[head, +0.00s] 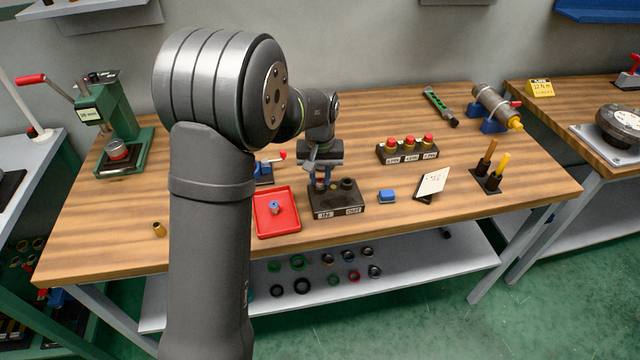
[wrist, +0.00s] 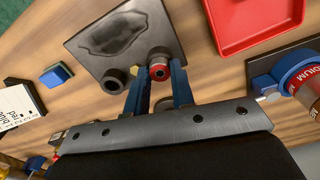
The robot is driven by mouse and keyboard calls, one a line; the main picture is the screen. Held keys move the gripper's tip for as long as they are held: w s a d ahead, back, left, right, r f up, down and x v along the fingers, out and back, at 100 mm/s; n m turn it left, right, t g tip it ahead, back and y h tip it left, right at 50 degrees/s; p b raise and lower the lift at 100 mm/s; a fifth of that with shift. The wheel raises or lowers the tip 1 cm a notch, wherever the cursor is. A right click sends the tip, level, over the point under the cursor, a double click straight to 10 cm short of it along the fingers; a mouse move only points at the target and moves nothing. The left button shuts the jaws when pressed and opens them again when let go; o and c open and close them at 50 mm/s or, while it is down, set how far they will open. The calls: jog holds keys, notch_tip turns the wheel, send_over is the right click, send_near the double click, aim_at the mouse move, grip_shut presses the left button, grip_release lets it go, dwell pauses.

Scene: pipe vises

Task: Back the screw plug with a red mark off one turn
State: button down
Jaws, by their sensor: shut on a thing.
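A dark block (head: 350,208) with front labels IN and OUT stands near the front of the wooden table. It also shows in the wrist view (wrist: 85,40). It has two round ports or fittings on top. A fitting with red on its end, seemingly the screw plug with the red mark (wrist: 159,72), sits at the block's IN side. My gripper (wrist: 158,80) has its blue fingers on either side of this plug and is shut on it. In the head view my gripper (head: 322,182) points down at the block and hides the plug. The second fitting (wrist: 115,82) stands free beside the fingers.
A red tray (head: 268,232) with a small blue-grey part (head: 275,207) lies left of the block. A blue vise (head: 264,170) is close behind it. A blue block (head: 387,196) and a tilted card (head: 432,183) are to the right. The table's front edge is near.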

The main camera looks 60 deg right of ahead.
jog(key=n, duration=0.6)
jog(key=shift+n, duration=0.3)
jog(key=n, duration=0.4)
jog(key=n, duration=1.4)
jog(key=c, duration=1.3)
grip_release()
